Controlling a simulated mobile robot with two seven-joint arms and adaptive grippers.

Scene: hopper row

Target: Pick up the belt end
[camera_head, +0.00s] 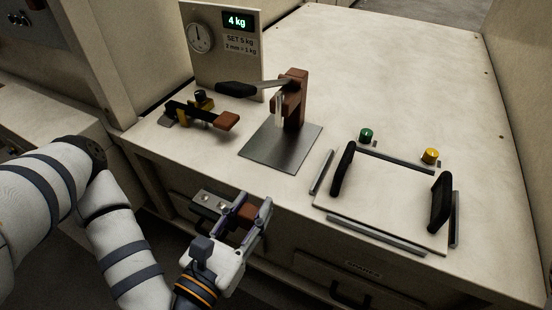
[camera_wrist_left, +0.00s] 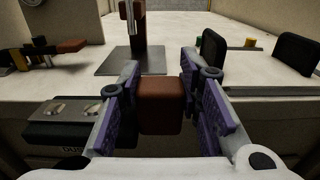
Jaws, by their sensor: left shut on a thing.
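My left gripper (camera_head: 247,218) is in front of the table's front edge, shut on a reddish-brown block, which appears to be the belt end (camera_wrist_left: 160,104). In the left wrist view the block sits between the two purple-padded fingers (camera_wrist_left: 160,100), its near face toward the camera. In the head view the fingers partly cover it. Whether a belt runs on behind the block is hidden. My right gripper is not in view.
A brown clamp post (camera_head: 292,95) with a black-handled lever stands on a metal plate (camera_head: 280,150). Left of it lies a tool with a brown end (camera_head: 226,121). A gauge panel (camera_head: 222,50) reads 4 kg. A two-handled board (camera_head: 385,195) lies right. The table's back is clear.

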